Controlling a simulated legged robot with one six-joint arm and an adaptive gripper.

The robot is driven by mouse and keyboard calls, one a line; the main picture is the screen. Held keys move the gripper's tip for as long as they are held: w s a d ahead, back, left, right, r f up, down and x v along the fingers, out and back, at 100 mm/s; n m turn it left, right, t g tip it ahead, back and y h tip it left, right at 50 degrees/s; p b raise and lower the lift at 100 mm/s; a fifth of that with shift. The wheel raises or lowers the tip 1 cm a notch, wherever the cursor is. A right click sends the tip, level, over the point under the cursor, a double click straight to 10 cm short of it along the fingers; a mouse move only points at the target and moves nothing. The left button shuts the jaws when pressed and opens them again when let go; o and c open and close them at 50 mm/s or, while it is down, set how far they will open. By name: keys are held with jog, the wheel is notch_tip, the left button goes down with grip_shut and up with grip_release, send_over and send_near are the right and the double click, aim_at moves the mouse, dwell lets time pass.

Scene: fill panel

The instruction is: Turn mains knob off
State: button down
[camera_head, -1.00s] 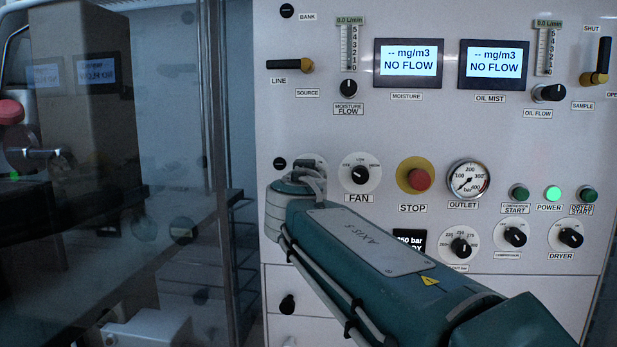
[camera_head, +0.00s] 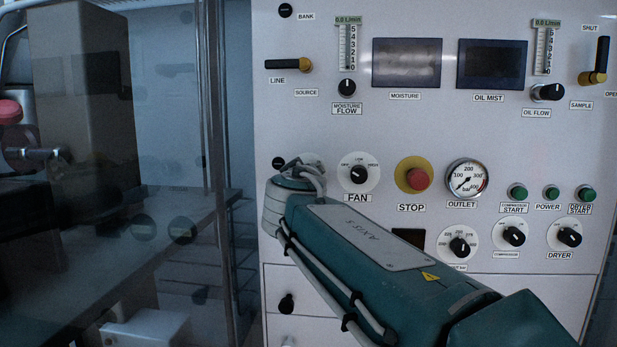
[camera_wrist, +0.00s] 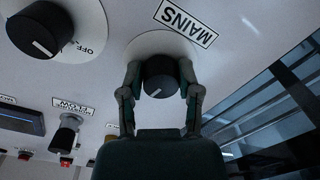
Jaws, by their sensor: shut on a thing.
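The mains knob (camera_wrist: 161,79) is a black round knob with a white pointer line on a white disc, beside the MAINS label (camera_wrist: 186,22) in the wrist view. My gripper (camera_wrist: 160,88) has its two fingers on either side of the knob and is shut on it. In the head view my teal arm covers most of the mains knob's place; only part of a white disc (camera_head: 313,160) shows above it. The power light (camera_head: 551,192) is dark green and unlit. The moisture display (camera_head: 407,62) and oil mist display (camera_head: 492,64) are blank.
A fan knob (camera_head: 358,174), a red stop button (camera_head: 417,179) on a yellow disc and an outlet gauge (camera_head: 467,179) sit right of my arm's end. Another black knob (camera_wrist: 40,29) is close by in the wrist view. A glass-like partition stands left of the panel.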

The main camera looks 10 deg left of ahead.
jog(key=n, duration=0.6)
jog(key=shift+a, duration=0.1)
jog(key=n, duration=0.5)
jog(key=shift+f+h, duration=0.1)
jog(key=shift+h, duration=0.2)
dwell(0.3)
jog(key=shift+c, duration=1.5)
grip_release()
jog(key=shift+a, duration=0.2)
